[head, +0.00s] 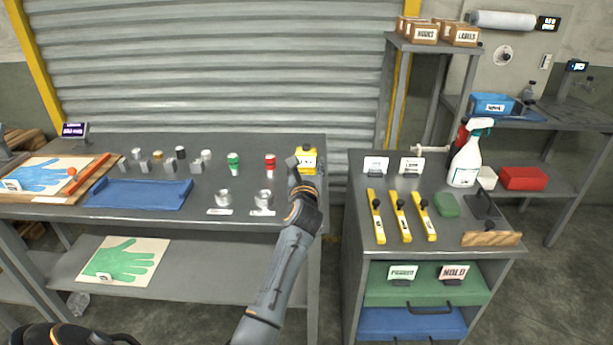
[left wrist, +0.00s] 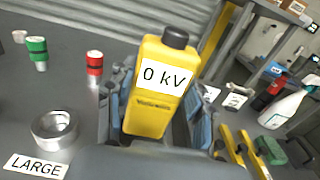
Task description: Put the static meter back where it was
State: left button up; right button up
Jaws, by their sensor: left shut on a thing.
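The static meter is a yellow block with a dark knob and a "0 kV" label. It shows in the head view (head: 308,157) at the right end of the long grey table, and large in the left wrist view (left wrist: 150,112). My left gripper (head: 303,170) is shut on it, with a finger on each side in the left wrist view (left wrist: 160,125). The meter stands roughly upright. I cannot tell whether its base touches the table. My right gripper is not visible; only a dark part of my own body shows at the bottom left.
Left of the meter are red (head: 270,161) and green (head: 233,160) cylinders, metal rings (head: 264,197) and a blue tray (head: 138,194). A gap separates the table from the cart (head: 360,215), which holds yellow tools (head: 400,215), a spray bottle (head: 467,160) and label cards (head: 411,166).

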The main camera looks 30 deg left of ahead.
pick_arm(q)
jog(key=shift+w+f, duration=0.1)
jog(key=shift+f, duration=1.55)
jog(key=shift+f, duration=0.1)
jog(key=o, duration=1.2)
jog(key=shift+o, duration=0.2)
jog(key=v, duration=1.2)
jog(key=shift+b, duration=0.3)
